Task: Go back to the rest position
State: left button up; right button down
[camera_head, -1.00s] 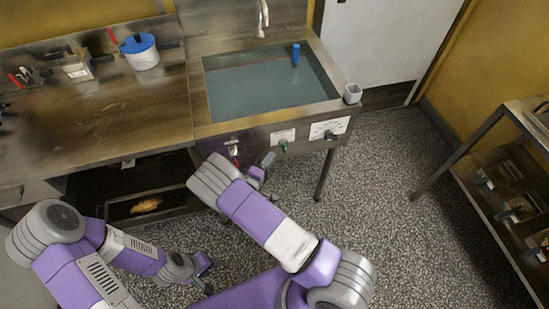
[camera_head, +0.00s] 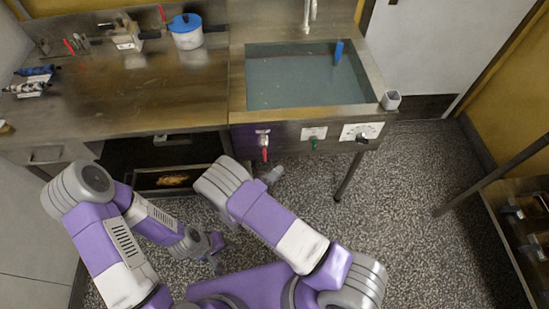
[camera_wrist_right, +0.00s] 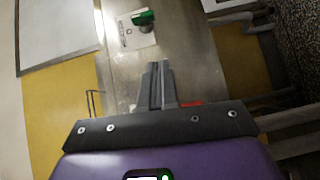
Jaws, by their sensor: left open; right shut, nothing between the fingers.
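The task names no object, only my own arms. My left gripper (camera_head: 216,252) hangs low over the speckled floor in the head view, in front of the open space under the worktop. It is open, with nothing seen in it. My right arm reaches toward the sink front, and its forearm hides most of the hand in the head view. In the right wrist view my right gripper (camera_wrist_right: 156,84) is shut and empty. Beyond its fingers is the steel sink panel with a green-handled valve (camera_wrist_right: 143,18); contact is not seen.
The sink (camera_head: 305,85) holds water and a blue item (camera_head: 338,52). Its front carries a red handle (camera_head: 264,150) and a dial (camera_head: 361,132). The worktop (camera_head: 140,90) bears a blue-lidded pot (camera_head: 186,30). A rack (camera_head: 515,205) stands at right. Speckled floor (camera_head: 410,220) between is clear.

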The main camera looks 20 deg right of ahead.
jog(key=s+d+f+m+g+y, duration=0.1)
jog(key=s+f+m+g+y, duration=0.1)
jog(key=f+y, duration=0.35)
jog(key=s+d+f+m+g+y, duration=0.1)
jog(key=s+f+m+g+y, duration=0.15)
jog(key=f+y, duration=0.3)
jog(key=s+a+m+g+y, duration=0.2)
jog(key=s+y, duration=0.1)
jog(key=s, duration=0.3)
jog(key=s+a+r+m+g+y, duration=0.1)
jog(key=s+a+m+g+y, duration=0.1)
jog(key=s, duration=0.5)
jog(key=shift+a+r+g+y, duration=0.3)
jog(key=shift+a+g+y, duration=0.15)
jog(key=shift+a+y, duration=0.55)
